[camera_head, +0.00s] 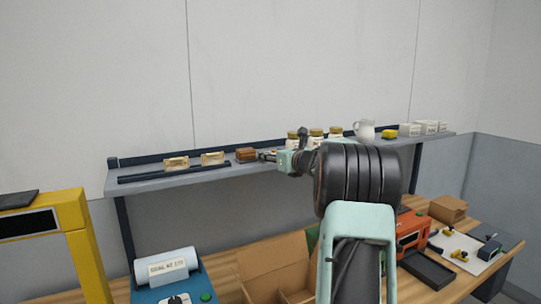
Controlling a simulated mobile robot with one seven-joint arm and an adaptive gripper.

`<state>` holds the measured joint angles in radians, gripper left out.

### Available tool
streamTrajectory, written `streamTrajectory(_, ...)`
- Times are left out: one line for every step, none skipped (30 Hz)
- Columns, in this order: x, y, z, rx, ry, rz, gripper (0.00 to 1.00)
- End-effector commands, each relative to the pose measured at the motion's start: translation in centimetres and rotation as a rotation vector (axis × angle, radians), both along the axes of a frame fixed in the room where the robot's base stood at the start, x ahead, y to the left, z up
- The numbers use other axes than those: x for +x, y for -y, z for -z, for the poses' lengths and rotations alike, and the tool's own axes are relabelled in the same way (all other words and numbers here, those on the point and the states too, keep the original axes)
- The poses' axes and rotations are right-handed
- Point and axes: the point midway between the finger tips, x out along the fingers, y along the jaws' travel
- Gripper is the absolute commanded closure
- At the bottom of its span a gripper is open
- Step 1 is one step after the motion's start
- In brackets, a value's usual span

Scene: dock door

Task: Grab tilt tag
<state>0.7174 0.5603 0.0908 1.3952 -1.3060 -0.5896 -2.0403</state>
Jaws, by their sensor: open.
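No item is clearly readable as a tilt tag. Two small cream, labelled pieces, the left one (176,164) and the right one (212,158), stand on the wall shelf (150,185); either could be tags, but I cannot tell. A brown block (246,154) sits to their right. My gripper (266,156) is open at shelf height, its tips close to the right side of the brown block. I cannot tell whether they touch. My arm hides part of the shelf and bench.
Several lidded jars (316,135), a white pitcher (364,129), a yellow item (389,134) and white boxes (410,130) stand right on the shelf. Below, the wooden bench (232,262) holds an open cardboard box (268,256) and a blue roll machine (180,290). A yellow frame (74,225) stands left.

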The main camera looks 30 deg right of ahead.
Motion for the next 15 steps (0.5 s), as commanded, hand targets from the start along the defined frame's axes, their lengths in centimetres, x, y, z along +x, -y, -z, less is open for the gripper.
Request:
streamTrajectory(-0.02, 0.0, 0.0, 0.0, 0.0, 0.0, 0.54)
streamTrajectory(-0.02, 0.0, 0.0, 0.0, 0.0, 0.0, 0.55)
streamTrajectory(-0.03, 0.0, 0.01, 0.0, 0.0, 0.0, 0.59)
streamTrajectory(-0.03, 0.0, 0.0, 0.0, 0.0, 0.0, 0.62)
streamTrajectory(-0.04, 0.01, -0.01, 0.0, 0.0, 0.0, 0.66)
streamTrajectory(-0.04, 0.01, -0.01, 0.0, 0.0, 0.0, 0.7)
streamTrajectory(-0.04, 0.01, -0.01, 0.0, 0.0, 0.0, 0.73)
streamTrajectory(-0.04, 0.01, -0.01, 0.0, 0.0, 0.0, 0.77)
streamTrajectory(-0.05, 0.01, -0.01, 0.0, 0.0, 0.0, 0.81)
streamTrajectory(-0.05, 0.01, -0.03, 0.0, 0.0, 0.0, 0.82)
streamTrajectory(-0.05, 0.01, -0.03, 0.0, 0.0, 0.0, 0.82)
streamTrajectory(-0.05, 0.01, -0.04, 0.0, 0.0, 0.0, 0.82)
streamTrajectory(-0.05, 0.01, -0.04, 0.0, 0.0, 0.0, 0.82)
streamTrajectory(-0.06, 0.01, -0.04, 0.0, 0.0, 0.0, 0.82)
streamTrajectory(-0.05, 0.01, -0.05, 0.0, 0.0, 0.0, 0.82)
